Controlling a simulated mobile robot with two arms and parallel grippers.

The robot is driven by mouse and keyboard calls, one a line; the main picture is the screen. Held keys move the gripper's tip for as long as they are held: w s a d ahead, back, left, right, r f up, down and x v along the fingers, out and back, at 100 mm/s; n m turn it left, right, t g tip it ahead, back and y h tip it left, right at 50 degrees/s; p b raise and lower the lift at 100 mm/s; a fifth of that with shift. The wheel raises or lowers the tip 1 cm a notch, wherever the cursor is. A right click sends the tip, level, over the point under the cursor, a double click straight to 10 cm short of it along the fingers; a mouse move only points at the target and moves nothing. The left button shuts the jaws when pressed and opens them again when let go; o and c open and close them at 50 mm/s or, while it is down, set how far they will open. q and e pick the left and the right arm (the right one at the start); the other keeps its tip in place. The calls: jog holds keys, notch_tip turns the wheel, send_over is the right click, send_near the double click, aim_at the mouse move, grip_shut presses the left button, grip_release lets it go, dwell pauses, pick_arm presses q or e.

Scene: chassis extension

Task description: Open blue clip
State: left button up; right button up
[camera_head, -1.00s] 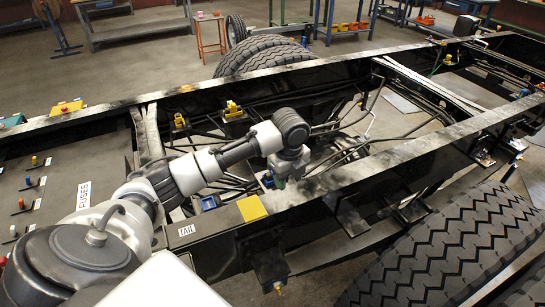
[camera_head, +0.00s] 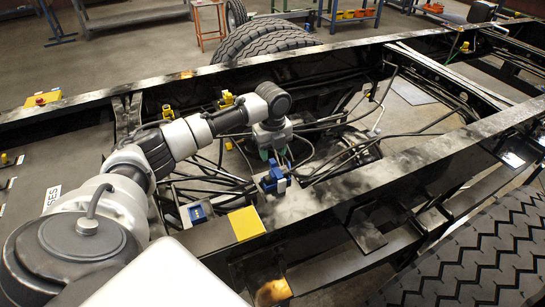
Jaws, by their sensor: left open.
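A blue clip (camera_head: 273,181) with a pale part sits at the inner edge of the near chassis rail. A second blue clip (camera_head: 198,212) sits further left, beside a yellow plate on the rail. My left gripper (camera_head: 276,157) points down just above and behind the first clip. Its greenish fingers are apart, and I see nothing held between them. I cannot tell whether the fingers touch the clip. The right gripper is not in view.
The near rail (camera_head: 400,165) runs diagonally across the view. Black cables (camera_head: 345,150) loop behind the gripper. A yellow plate (camera_head: 245,223) lies on the rail. A big tyre (camera_head: 470,262) stands at lower right. Yellow clips (camera_head: 227,99) sit on the far side.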

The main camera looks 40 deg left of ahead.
aim_at(272, 160)
pick_arm(q)
notch_tip(272, 160, down, 3)
jog(key=shift+w+f, duration=0.1)
jog(key=shift+f, duration=0.1)
jog(key=c, duration=0.7)
grip_shut()
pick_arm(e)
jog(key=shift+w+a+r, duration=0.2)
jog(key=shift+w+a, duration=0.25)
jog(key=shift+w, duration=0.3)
